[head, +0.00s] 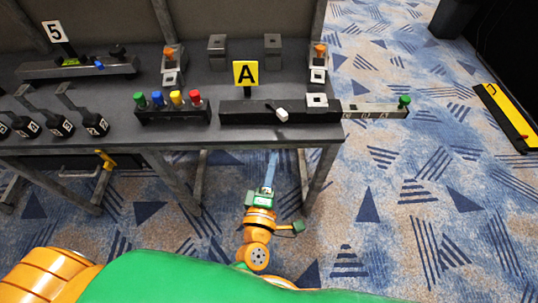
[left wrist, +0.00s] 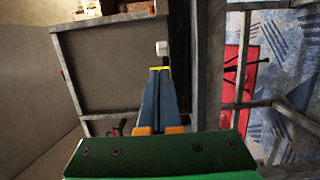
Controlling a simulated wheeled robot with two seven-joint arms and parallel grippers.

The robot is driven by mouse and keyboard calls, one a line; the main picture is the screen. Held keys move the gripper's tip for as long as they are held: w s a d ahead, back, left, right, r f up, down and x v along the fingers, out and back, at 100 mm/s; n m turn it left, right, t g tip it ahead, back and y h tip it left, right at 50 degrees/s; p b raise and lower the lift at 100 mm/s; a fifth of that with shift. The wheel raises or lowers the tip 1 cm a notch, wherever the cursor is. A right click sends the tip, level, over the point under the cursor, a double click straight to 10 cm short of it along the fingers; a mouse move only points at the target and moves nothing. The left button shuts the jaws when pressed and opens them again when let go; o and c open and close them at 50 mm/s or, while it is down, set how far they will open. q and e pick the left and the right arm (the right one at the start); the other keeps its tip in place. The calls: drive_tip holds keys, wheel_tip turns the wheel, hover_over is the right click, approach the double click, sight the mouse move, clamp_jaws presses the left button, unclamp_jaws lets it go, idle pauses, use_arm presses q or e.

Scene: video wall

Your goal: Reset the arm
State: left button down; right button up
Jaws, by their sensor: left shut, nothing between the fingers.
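My left gripper (head: 272,160) is in front of the table's near edge in the head view, its blue-grey fingers pointing towards the table. In the left wrist view the fingers (left wrist: 160,72) are together, with nothing between them. A small white knob (left wrist: 161,48) shows just beyond the fingertips there; I cannot tell the gap. In the head view a white knob (head: 282,114) sits on the black block (head: 245,112) by the yellow "A" sign (head: 246,73). My right gripper is not in view.
The dark table (head: 225,139) holds a row of coloured buttons (head: 172,110), several levers at the left and a rail with a green knob (head: 404,101) past its right edge. Table legs (head: 320,178) stand near my arm. Carpet at the right is mostly clear, except a yellow-black barrier (head: 507,116).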

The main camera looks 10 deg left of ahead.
use_arm(q)
drive_tip(key=shift+w, duration=0.15)
drive_tip(key=s+f+m+g+h+p, duration=0.15)
drive_tip(key=s+f+m+g, duration=0.35)
drive_tip(key=f, duration=0.5)
drive_tip(key=s+f+m+g+h, duration=0.25)
drive_tip(key=s+f+m, duration=0.25)
drive_tip(key=f+m, duration=0.4)
drive_tip(key=s+a+f+m+g+y, duration=0.1)
drive_tip(key=s+a+f+m+g, duration=0.1)
drive_tip(key=s, duration=0.5)
drive_tip(key=s+a+f+m+g+y+p, duration=0.1)
drive_tip(key=s+a+f+m+g, duration=0.1)
drive_tip(key=s+a+f+g, duration=0.2)
drive_tip(key=s+a+f+m+g+y, duration=0.2)
drive_tip(key=s+a+f, duration=0.4)
drive_tip(key=s, duration=0.3)
drive_tip(key=shift+s+a+f+g, duration=0.35)
drive_tip(key=shift+a+g, duration=0.25)
drive_tip(key=shift+g, duration=0.15)
